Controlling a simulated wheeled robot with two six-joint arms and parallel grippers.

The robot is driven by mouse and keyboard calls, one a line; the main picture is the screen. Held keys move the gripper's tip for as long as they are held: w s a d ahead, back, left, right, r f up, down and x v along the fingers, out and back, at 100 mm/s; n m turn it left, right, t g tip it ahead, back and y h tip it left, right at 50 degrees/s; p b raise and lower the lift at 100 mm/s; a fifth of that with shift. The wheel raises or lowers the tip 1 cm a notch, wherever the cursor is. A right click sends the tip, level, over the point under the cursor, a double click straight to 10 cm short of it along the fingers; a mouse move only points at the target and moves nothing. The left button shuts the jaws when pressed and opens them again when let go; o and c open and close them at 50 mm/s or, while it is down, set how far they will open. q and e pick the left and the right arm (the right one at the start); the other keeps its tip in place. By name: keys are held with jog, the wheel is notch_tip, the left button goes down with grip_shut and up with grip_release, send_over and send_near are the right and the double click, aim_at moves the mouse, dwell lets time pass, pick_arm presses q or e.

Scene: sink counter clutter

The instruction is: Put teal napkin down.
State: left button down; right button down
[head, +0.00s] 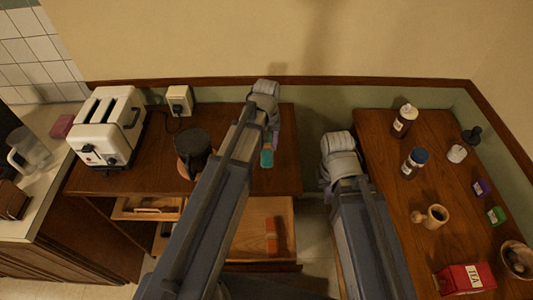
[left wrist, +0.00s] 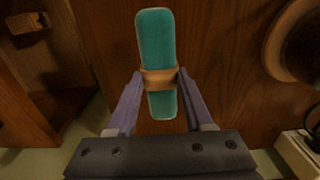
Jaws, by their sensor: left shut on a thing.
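The teal napkin (head: 267,157) is a rolled cloth with a tan ring around its middle. In the left wrist view the napkin (left wrist: 156,40) lies between the two fingers of my left gripper (left wrist: 158,80), which is shut on it at the ring. In the head view my left gripper (head: 271,135) is over the right part of the left wooden counter, partly hidden by its arm. I cannot tell whether the napkin touches the wood. My right gripper (head: 326,186) hangs by the gap between the counters, mostly hidden by its wrist; its fingers are unclear.
A dark pot (head: 193,146) on a round wooden board, a white toaster (head: 107,125) and an outlet box (head: 179,100) stand left of the napkin. An open drawer (head: 248,220) below holds an orange-red item (head: 271,240). The right counter (head: 380,130) carries bottles, a mortar and a red tea box.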

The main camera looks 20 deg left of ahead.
aim_at(267, 146)
pick_arm(q)
jog(key=shift+f+b, duration=1.75)
jog(key=shift+f, duration=0.05)
jog(key=shift+f, duration=0.2)
jog(key=shift+c, duration=1.5)
grip_release()
jog(key=shift+r, duration=0.15)
notch_tip(267, 146, up, 12)
jog(key=p, duration=1.2)
jog(key=shift+r, duration=0.1)
jog(key=s+d+m+y, duration=0.1)
jog(key=s+d+m, duration=0.6)
jog(key=s+d, duration=0.3)
jog(key=s, duration=0.4)
jog(key=shift+s+d, duration=0.2)
jog(key=shift+d, duration=0.15)
